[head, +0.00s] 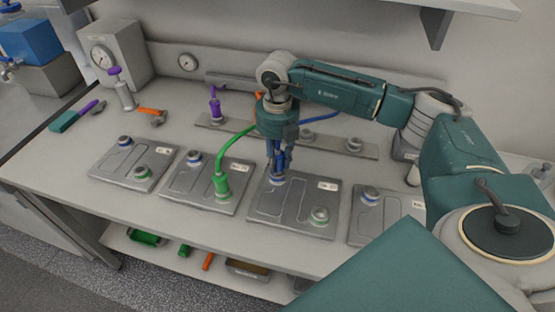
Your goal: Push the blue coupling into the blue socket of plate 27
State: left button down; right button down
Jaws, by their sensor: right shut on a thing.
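My right gripper (279,158) reaches down from the right arm and is shut on the blue coupling (278,171). The blue coupling is upright at the blue socket (276,181), at the back left of the third plate from the left (266,219). The fingers partly hide the coupling, and I cannot tell how deep it sits. A blue hose (322,116) runs off to the right behind the gripper. The plate labels are too small to read, so I cannot tell which is plate 27. My left gripper is not in view.
A green coupling (222,184) with a green hose (226,142) stands on the neighbouring plate (203,203) to the left. Other plates lie at the far left (120,172) and the right (380,233).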

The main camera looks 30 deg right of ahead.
jog(key=shift+f, duration=0.25)
jog(key=shift+f+b, duration=0.55)
jog(key=shift+f, duration=0.05)
dwell(0.4)
